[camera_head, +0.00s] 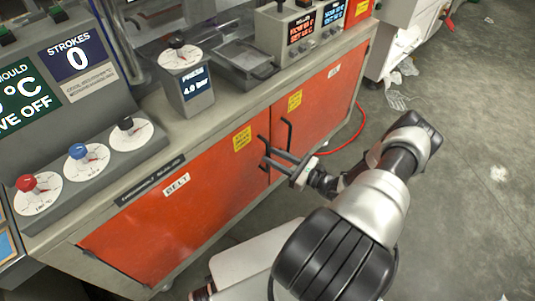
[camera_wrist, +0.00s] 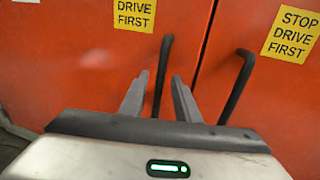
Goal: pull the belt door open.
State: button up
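The belt door (camera_head: 190,220) is the left orange panel of the cabinet, with a white BELT label (camera_head: 177,184). It looks shut. Its black bar handle (camera_head: 262,146) is near its right edge; it also shows in the wrist view (camera_wrist: 163,66). My gripper (camera_head: 270,159) is at this handle, fingers pointing at the door. In the wrist view my gripper (camera_wrist: 160,77) is open, with the handle appearing between its two grey fingers. I cannot tell whether either finger touches it. The handle's lower end is close to the gripper's body in that view.
The neighbouring orange door (camera_head: 312,105) has a similar black handle (camera_wrist: 237,85) just to the right of my gripper. A control counter (camera_head: 225,110) overhangs the doors. A red hose (camera_head: 350,140) lies on the floor. The floor (camera_head: 470,190) at the right is mostly clear.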

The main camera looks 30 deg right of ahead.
jog(key=shift+x, duration=1.45)
jog(key=shift+c, duration=0.4)
grip_shut()
